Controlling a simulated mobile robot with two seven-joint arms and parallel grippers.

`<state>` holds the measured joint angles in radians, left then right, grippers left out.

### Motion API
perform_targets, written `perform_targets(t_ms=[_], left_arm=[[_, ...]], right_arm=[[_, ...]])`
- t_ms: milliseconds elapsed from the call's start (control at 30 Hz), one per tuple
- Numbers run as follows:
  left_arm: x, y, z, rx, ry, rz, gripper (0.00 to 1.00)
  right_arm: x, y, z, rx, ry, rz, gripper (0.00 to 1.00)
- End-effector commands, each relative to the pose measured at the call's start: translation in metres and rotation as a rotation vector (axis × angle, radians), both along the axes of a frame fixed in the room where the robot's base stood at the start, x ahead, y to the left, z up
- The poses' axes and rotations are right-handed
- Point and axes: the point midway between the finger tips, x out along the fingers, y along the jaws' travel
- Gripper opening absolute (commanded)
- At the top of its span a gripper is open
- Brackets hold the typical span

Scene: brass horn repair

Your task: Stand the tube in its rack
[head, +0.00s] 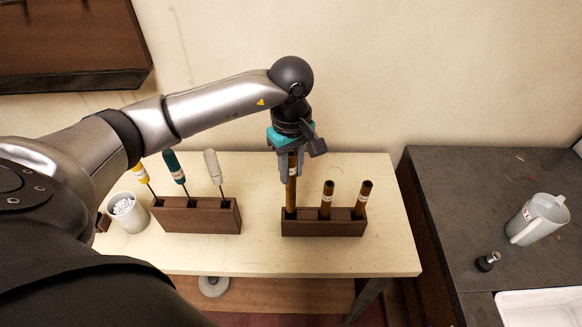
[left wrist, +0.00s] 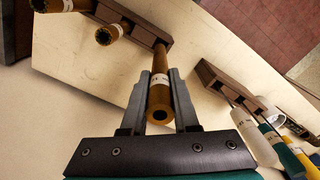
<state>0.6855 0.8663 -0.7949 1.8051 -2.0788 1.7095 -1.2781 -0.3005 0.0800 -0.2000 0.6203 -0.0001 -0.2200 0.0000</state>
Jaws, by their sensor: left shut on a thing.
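The brown tube (head: 291,192) with a white label is upright in my left gripper (head: 291,172), which is shut on its upper part. The tube's lower end meets the left slot of the dark wooden rack (head: 323,229) and appears to be inside it. How deep it sits cannot be told. In the left wrist view the tube (left wrist: 160,97) lies between both fingers, its open top facing the camera, its far end at the rack (left wrist: 135,22). Two similar tubes stand in the rack's other slots, the middle tube (head: 327,199) and the right tube (head: 363,199). My right gripper is not in view.
A second wooden rack (head: 200,218) at the left holds screwdrivers with yellow, teal and white handles. A white cup (head: 127,213) of small white pieces stands beside it. The cream table (head: 260,258) is clear in front. A dark counter at the right holds a jug (head: 539,219).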

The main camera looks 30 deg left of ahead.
Motion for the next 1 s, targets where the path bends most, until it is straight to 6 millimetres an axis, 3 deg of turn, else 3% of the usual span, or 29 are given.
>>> perform_targets(t_ms=[1000], left_arm=[[0.0001,0.0000,0.0006,0.000,-0.001,0.000,0.00]], right_arm=[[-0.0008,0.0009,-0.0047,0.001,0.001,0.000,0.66]])
